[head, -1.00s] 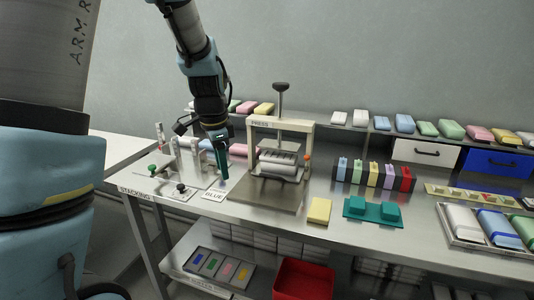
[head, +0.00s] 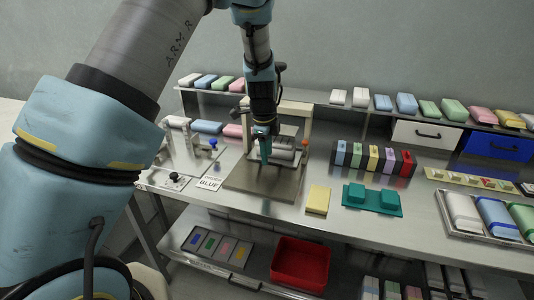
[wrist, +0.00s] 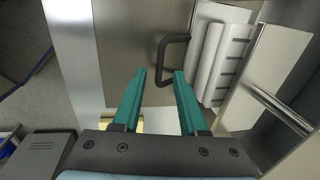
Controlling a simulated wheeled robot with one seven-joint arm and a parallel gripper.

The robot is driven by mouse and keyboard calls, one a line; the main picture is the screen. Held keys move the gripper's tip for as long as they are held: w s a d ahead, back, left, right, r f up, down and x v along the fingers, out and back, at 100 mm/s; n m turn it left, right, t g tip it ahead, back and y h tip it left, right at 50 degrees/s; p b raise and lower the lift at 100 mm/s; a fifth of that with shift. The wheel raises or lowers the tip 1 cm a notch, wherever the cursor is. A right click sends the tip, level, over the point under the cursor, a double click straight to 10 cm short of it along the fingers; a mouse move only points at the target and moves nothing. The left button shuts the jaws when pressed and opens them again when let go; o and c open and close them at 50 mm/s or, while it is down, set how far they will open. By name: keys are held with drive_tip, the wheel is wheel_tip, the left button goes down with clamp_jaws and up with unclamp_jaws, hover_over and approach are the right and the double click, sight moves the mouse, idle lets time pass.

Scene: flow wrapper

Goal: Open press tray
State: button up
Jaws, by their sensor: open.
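The press (head: 300,108) is a pale frame standing on a metal base plate at the middle of the bench. Its press tray (wrist: 213,62) holds pale roll-like shapes with dark slots and has a dark U-shaped handle (wrist: 162,58). The tray also shows under the press in the head view (head: 284,153), partly hidden by my gripper. My gripper (wrist: 160,75) has two teal fingers, open and empty. In the wrist view the handle's bar lies between the fingertips or just beyond them; contact cannot be told. In the head view my gripper (head: 265,158) is at the tray's left front.
A blue-knobbed lever (head: 213,143) and a BLUE sign (head: 209,184) are left of the press. A yellow block (head: 318,200) and a teal fixture (head: 372,198) lie to the right. A shelf of coloured packs (head: 440,127) runs behind. A red bin (head: 301,262) is below.

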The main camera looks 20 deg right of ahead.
drive_tip(key=shift+w+d+f, duration=0.1)
drive_tip(key=shift+d+f, duration=0.05)
drive_tip(key=shift+f, duration=0.75)
clamp_jaws()
idle(0.9)
